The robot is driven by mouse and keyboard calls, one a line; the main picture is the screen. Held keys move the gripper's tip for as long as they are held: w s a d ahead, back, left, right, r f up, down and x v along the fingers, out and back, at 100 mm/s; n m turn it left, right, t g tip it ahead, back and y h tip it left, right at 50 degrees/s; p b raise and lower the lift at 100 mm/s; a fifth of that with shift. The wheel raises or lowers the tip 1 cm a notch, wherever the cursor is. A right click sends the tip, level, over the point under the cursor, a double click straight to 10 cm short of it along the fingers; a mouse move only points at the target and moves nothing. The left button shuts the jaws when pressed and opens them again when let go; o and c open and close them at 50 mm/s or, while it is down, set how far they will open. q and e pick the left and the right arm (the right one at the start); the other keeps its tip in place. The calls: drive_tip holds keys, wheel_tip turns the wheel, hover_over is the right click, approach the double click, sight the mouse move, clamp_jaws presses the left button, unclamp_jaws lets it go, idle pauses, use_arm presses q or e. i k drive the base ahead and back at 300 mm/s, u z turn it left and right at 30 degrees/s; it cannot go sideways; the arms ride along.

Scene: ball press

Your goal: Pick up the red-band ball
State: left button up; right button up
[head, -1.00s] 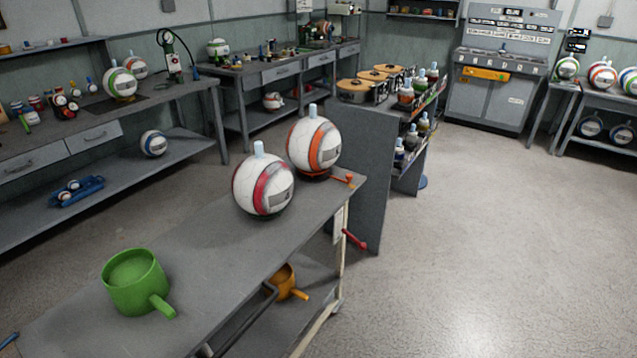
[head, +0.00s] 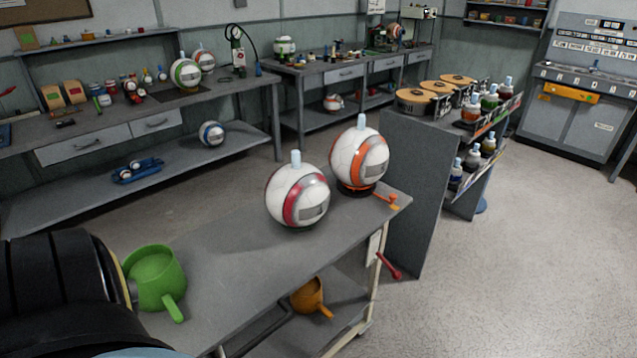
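The red-band ball (head: 286,203) is white with a red and grey band and a pale blue nub on top. It sits on the grey workbench (head: 225,262). An orange-band ball (head: 346,160) sits just behind it to the right on a dark ring base. A thick black part of my own arm enters at the lower left, beside the green mug. My gripper fingers do not show, and nothing of mine touches the red-band ball.
A small orange tool (head: 386,200) lies at the bench's right corner. A grey panel (head: 408,190) stands behind it. Open floor lies to the right.

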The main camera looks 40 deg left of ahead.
sight(297, 194)
drive_tip(key=i, duration=0.65)
drive_tip(key=u, duration=2.55)
